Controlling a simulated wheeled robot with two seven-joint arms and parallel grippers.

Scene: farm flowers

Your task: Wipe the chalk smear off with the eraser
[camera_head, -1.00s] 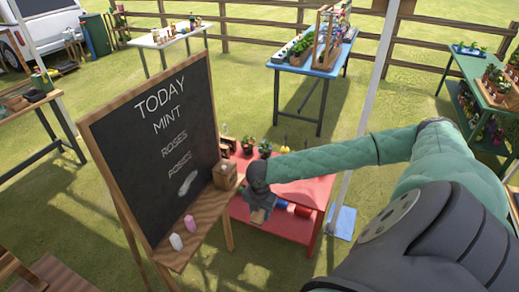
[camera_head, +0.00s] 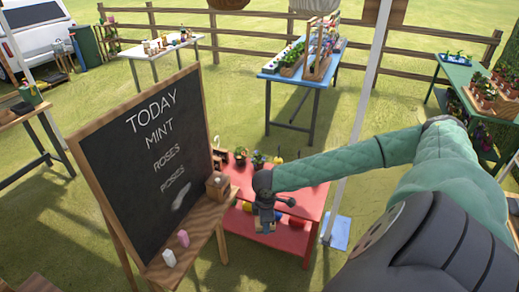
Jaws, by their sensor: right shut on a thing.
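A black chalkboard (camera_head: 140,160) in a wooden frame stands at the left, lettered TODAY, MINT, ROSES and a further line. The white chalk smear (camera_head: 181,198) is low on its right side, below the lettering. My right gripper (camera_head: 265,226) is in front of the red table, to the right of the board's ledge and apart from the board. It is shut on a small brownish block, seemingly the eraser (camera_head: 266,229), mostly hidden by the fingers. My left gripper is not in view.
The board's wooden ledge (camera_head: 205,222) holds a white chalk (camera_head: 169,258), a pink chalk (camera_head: 183,238) and a small wooden box (camera_head: 217,187). A red table (camera_head: 297,205) with potted plants stands behind my gripper. A pale tent pole (camera_head: 360,125) rises to its right.

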